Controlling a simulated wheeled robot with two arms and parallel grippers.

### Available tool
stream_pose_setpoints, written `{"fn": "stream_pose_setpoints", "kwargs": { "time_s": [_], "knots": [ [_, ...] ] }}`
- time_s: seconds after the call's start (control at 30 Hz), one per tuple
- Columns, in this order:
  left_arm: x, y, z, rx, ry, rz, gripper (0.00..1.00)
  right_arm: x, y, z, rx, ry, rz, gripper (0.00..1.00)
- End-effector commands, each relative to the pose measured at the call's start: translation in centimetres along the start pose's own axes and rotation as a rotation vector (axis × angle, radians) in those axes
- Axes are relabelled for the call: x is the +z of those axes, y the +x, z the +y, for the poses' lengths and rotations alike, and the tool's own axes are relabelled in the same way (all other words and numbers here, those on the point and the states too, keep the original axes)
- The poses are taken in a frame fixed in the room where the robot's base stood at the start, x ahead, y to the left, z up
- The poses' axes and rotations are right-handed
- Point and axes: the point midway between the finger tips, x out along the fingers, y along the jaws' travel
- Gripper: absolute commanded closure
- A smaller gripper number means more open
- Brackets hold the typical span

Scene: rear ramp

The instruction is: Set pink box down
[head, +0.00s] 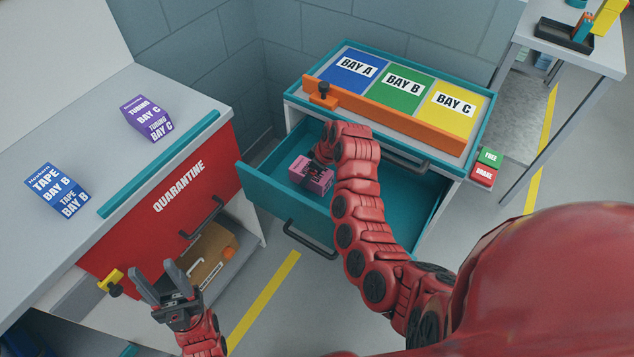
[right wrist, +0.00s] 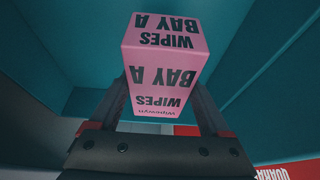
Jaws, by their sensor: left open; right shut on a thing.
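The pink box (head: 312,178), lettered WIPES BAY A, is inside the open teal drawer (head: 413,209), toward its left end. My right gripper (head: 318,160) reaches down into the drawer and is shut on the box. In the right wrist view the pink box (right wrist: 162,62) sits between the two fingers of my right gripper (right wrist: 165,105). I cannot tell whether the box touches the drawer floor. My left gripper (head: 165,285) is open and empty, low at the left in front of the quarantine cabinet.
Above the drawer are bays A, B and C behind an orange bar (head: 398,117). A purple box (head: 147,118) and a blue box (head: 56,190) stand on the left counter. The red quarantine front (head: 165,200) has an open compartment below. FREE and BRAKE buttons (head: 487,165) are at right.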

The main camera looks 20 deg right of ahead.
Motion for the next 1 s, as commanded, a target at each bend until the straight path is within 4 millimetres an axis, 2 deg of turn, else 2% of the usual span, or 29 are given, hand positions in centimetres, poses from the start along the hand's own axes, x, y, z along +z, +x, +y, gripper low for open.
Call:
{"fn": "stream_pose_setpoints", "kwargs": {
  "time_s": [0.37,0.77,0.8,0.9,1.0],
  "knots": [
    [-0.1,0.6,0.0,0.0,0.0,0.0,0.5,1.6,3.8,0.0,-0.001,-0.001,0.0,0.87],
    [0.0,0.2,0.0,0.0,0.0,0.0,0.5,1.7,4.4,0.1,0.004,-0.001,0.003,0.87],
    [-0.1,0.3,0.0,0.0,0.0,0.0,0.5,1.7,4.3,0.1,0.005,-0.001,0.003,0.14],
    [-0.1,0.3,0.0,0.0,0.0,0.0,0.5,1.7,4.3,0.1,0.004,-0.001,0.003,0.0],
    [-0.1,0.3,0.0,0.0,0.0,0.0,0.5,1.7,4.3,0.1,0.004,0.0,0.003,0.0]
  ]
}}
